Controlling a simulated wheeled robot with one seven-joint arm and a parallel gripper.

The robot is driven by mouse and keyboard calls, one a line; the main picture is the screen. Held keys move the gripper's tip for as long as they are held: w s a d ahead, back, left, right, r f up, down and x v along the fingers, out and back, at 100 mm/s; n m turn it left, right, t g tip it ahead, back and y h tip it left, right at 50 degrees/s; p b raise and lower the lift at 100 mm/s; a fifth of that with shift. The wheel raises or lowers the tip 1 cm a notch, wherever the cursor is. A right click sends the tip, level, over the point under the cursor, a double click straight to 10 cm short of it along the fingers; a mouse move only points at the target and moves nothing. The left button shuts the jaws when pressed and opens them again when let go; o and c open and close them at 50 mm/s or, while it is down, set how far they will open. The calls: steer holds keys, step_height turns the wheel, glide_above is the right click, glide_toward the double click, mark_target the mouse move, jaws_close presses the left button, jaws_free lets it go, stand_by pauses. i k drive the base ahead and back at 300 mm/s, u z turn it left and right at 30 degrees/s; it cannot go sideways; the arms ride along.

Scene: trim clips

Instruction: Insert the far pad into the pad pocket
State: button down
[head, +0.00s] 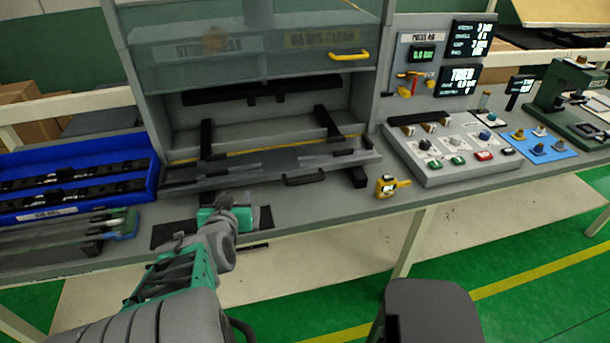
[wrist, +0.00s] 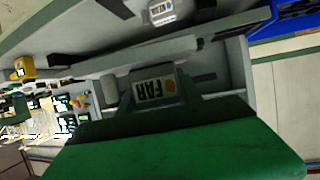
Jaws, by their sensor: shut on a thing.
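My gripper (head: 222,208) is over the front of the bench, above a dark mat (head: 172,235). In the wrist view a piece with a pale label reading FAR and an orange dot, the far pad (wrist: 155,89), sits between the dark finger parts beyond the large green body. The gripper is shut on it. The head view shows a green block at the gripper, and the hand hides most of the pad there. I cannot make out the pad pocket clearly, nor whether the pad touches anything below it.
A grey fixture with a black handle (head: 304,179) lies behind the gripper under a raised clear guard (head: 260,48). A blue bin (head: 75,187) of dark parts stands left. A yellow tool (head: 391,186) and a grey button panel (head: 455,150) stand right.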

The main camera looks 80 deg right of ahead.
mark_target(181, 177)
steer(key=z, duration=2.75)
